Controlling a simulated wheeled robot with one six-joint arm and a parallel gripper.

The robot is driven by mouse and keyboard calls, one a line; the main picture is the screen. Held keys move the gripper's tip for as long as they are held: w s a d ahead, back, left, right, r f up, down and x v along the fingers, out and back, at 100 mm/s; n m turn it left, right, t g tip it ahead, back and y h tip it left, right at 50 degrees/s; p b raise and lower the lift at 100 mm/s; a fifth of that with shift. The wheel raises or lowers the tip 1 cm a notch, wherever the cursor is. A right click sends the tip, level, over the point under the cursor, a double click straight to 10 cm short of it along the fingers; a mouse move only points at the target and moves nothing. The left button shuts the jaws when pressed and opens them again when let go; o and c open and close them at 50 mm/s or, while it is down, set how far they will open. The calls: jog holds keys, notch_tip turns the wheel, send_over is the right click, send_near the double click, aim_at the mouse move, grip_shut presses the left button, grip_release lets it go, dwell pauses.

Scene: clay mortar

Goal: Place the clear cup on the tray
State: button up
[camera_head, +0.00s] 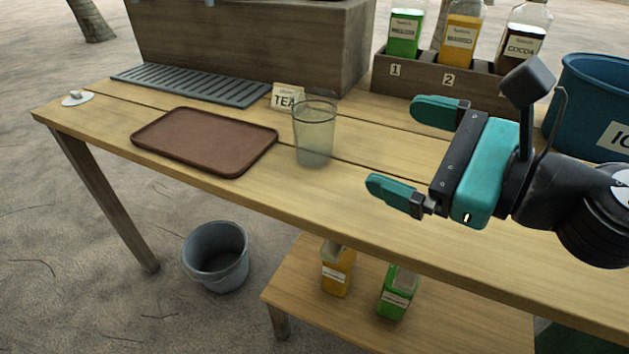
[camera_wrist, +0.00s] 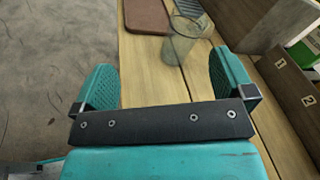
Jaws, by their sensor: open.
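The clear cup (camera_head: 314,136) stands upright on the wooden table, just right of the brown tray (camera_head: 206,141). The tray is empty and lies flat near the table's front edge. My gripper (camera_head: 402,148) is open and empty, to the right of the cup, with its fingers pointing towards it. In the wrist view the cup (camera_wrist: 181,42) is beyond the fingertips, nearer the right finger, and the tray (camera_wrist: 146,16) shows behind it. My gripper (camera_wrist: 161,82) touches neither.
A small TEA card (camera_head: 287,97) stands behind the cup. A grey drip grate (camera_head: 192,84) lies behind the tray. A wooden rack (camera_head: 440,88) with several bottles and a blue bucket (camera_head: 590,95) stand at the back right. A grey bin (camera_head: 216,256) is on the sand below.

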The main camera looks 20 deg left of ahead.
aim_at(329, 120)
jog(key=f+m+t, duration=0.1)
jog(key=w+f+m+b, duration=0.1)
jog(key=f+m, duration=0.1)
jog(key=w+f+m+t+b, duration=0.1)
jog(key=m, duration=0.1)
jog(key=shift+w+d+f+t, duration=0.15)
jog(key=shift+w+f+t, duration=0.05)
jog(key=shift+f+t, duration=0.1)
jog(key=shift+w+f+m, duration=0.15)
jog(key=shift+w+m, duration=0.15)
jog(key=shift+m, duration=0.2)
jog(key=shift+w+a+t, duration=0.2)
jog(key=shift+a+t, duration=0.05)
jog(key=shift+t, duration=0.05)
jog(key=p+x, duration=0.3)
jog(key=p, duration=0.1)
jog(key=p+x, duration=0.3)
jog(key=p, duration=0.1)
jog(key=p+x, duration=0.4)
jog(key=shift+w+a+r+p, duration=0.1)
jog(key=shift+r+p, duration=0.25)
jog(key=shift+w+a+f+p, duration=0.25)
jog(key=shift+a+p, duration=0.3)
jog(key=shift+p, duration=0.15)
jog(key=p+x, duration=0.2)
jog(key=x, duration=0.2)
jog(key=shift+w+a+r, duration=0.1)
jog(key=shift+w+a, duration=0.05)
jog(key=shift+w+a+p, duration=0.25)
jog(key=shift+a+p, duration=0.05)
